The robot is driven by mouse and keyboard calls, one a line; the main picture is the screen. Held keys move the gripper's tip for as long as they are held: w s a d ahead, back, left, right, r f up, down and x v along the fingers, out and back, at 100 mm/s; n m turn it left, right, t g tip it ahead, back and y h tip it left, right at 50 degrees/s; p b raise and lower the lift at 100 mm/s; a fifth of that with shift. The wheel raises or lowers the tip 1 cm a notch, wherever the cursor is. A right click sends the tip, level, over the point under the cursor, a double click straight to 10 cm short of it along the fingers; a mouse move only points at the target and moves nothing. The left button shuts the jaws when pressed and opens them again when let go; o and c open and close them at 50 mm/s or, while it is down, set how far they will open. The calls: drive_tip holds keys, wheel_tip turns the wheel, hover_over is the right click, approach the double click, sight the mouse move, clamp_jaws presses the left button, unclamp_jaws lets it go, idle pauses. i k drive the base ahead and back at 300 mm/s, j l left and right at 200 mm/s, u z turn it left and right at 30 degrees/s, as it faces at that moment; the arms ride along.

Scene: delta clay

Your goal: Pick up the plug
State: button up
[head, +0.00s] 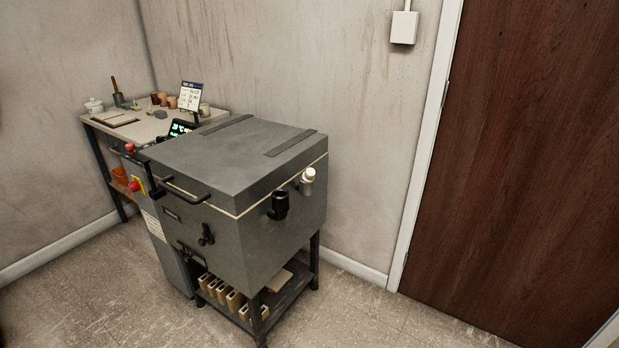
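A grey box-shaped kiln (240,240) stands on a dark frame in the middle of the head view. A small cream-white plug-like piece (309,174) sits at the upper part of its right side, on a short stub that sticks out from the wall. It looks like the plug, but it is small in the picture. Left of it, a black short pipe or elbow (280,205) sticks out from the same side. My gripper is not in view.
A work table (150,125) with pots, tools and a sign stands behind the kiln at the left. A control box with a red button (136,186) is at the kiln's left. Bricks (225,295) lie on the lower shelf. Floor is clear before the brown door (510,160).

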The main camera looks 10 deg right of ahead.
sight(308, 177)
drive_tip(key=i+l+u, duration=0.1)
drive_tip(key=u, duration=0.6)
drive_tip(key=i+l+u, duration=0.35)
drive_tip(key=i+l, duration=0.2)
drive_tip(key=l, duration=0.15)
drive_tip(key=i+l+u, duration=0.2)
drive_tip(key=l, duration=0.2)
drive_tip(key=i+l, duration=0.65)
